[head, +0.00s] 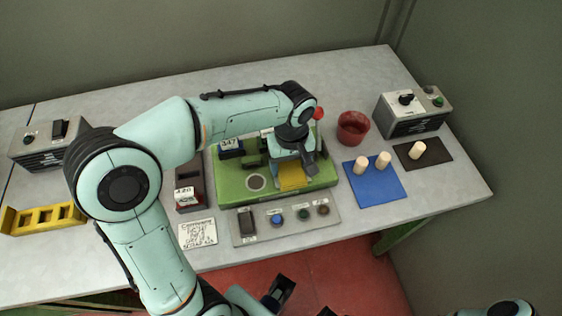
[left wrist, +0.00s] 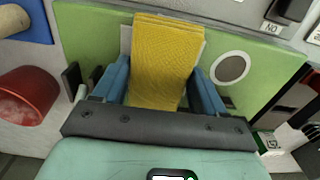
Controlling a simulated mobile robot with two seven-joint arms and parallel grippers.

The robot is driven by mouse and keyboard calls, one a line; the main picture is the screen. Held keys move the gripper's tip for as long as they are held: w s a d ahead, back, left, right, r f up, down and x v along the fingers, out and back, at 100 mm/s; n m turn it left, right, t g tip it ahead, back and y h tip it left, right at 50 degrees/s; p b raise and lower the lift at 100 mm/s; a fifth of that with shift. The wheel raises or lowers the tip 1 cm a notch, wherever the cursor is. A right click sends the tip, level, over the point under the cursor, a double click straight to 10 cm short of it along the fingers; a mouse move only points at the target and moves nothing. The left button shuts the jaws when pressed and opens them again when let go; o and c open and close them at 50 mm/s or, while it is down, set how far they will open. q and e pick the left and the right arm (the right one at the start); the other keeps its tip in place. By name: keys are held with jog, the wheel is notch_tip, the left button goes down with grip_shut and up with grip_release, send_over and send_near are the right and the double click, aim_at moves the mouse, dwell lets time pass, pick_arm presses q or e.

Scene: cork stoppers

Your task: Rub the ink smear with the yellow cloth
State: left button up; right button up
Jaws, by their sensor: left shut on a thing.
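The yellow cloth (head: 292,178) is a folded pad held low over the front right part of the green base (head: 228,192). My left gripper (head: 294,158) is shut on it from above. In the left wrist view the cloth (left wrist: 162,55) sits between the two blue fingers of my left gripper (left wrist: 160,88). Pale plate edges show on both sides of the cloth in that view. I cannot tell whether the cloth touches the plate. No ink smear shows; the area under the cloth is hidden.
A red pot (head: 352,128) and a blue mat (head: 376,188) with corks stand right of the base. A button panel (head: 288,220) lies in front, a yellow rack (head: 42,219) far left. A red-tipped lever (head: 319,113) rises close to the gripper.

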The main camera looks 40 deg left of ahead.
pick_arm(q)
jog(key=shift+w+d+p, duration=0.75)
jog(key=shift+w+d, duration=0.5)
jog(key=shift+w, duration=0.25)
pick_arm(e)
jog(key=shift+w+r, duration=0.3)
jog(key=shift+r, duration=0.45)
pick_arm(q)
jog(key=shift+r, duration=0.2)
pick_arm(e)
jog(key=shift+r, duration=0.1)
pick_arm(q)
jog(key=shift+r+p, duration=2.15)
jog(key=shift+r, duration=0.8)
pick_arm(e)
jog(key=r, duration=0.1)
jog(key=w+r, duration=0.1)
jog(key=r, duration=0.1)
jog(key=w+r, duration=0.1)
jog(key=shift+r, duration=0.25)
pick_arm(q)
jog(key=shift+s, duration=0.1)
pick_arm(e)
jog(key=shift+r, duration=0.1)
